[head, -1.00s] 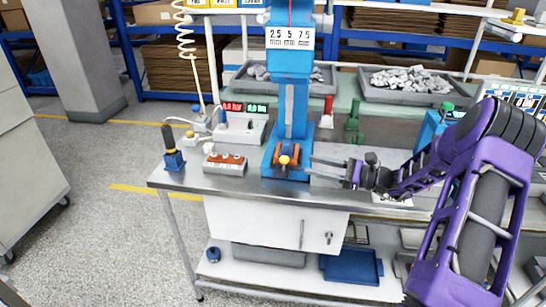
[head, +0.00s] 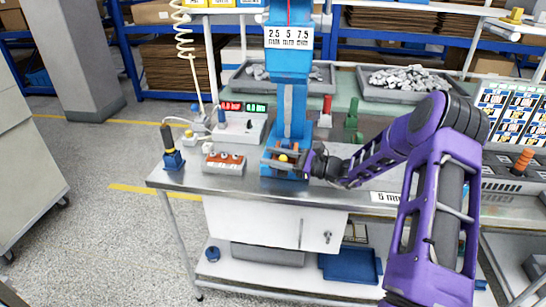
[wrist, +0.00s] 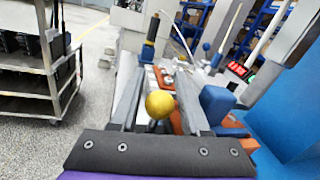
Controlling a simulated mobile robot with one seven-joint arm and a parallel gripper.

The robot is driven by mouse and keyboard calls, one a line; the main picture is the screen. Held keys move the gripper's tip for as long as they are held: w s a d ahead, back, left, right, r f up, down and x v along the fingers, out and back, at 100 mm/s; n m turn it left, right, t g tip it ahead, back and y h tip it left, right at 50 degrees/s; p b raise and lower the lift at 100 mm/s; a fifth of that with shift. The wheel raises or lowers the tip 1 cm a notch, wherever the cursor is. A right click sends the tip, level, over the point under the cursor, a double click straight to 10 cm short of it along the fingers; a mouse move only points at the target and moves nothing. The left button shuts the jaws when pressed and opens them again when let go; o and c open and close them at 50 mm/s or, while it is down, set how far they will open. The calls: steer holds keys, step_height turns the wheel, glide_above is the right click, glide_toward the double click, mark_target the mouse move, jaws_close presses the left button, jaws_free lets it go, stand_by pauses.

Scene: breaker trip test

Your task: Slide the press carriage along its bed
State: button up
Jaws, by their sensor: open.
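The blue press (head: 288,60) stands on the steel bench, with its bed at its foot. The carriage is an orange piece with a yellow ball knob (head: 283,158) at the front of the bed. The knob also shows large in the wrist view (wrist: 160,104), with a blue and orange part (wrist: 217,103) to its right. My gripper (head: 284,160) is open and level at the bed, coming from the right. In the wrist view its two fingers (wrist: 160,115) lie either side of the knob. I cannot tell if either finger touches it. My fingers partly hide the carriage in the head view.
An orange-sided switch box (head: 224,164) and a blue-based lever (head: 171,150) stand left of the press. A grey box with red and green displays (head: 240,122) is behind them. Grey trays of parts (head: 405,85) stand at the back. The bench front edge is close below the bed.

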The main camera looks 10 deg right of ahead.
jaws_close()
stand_by(1.3)
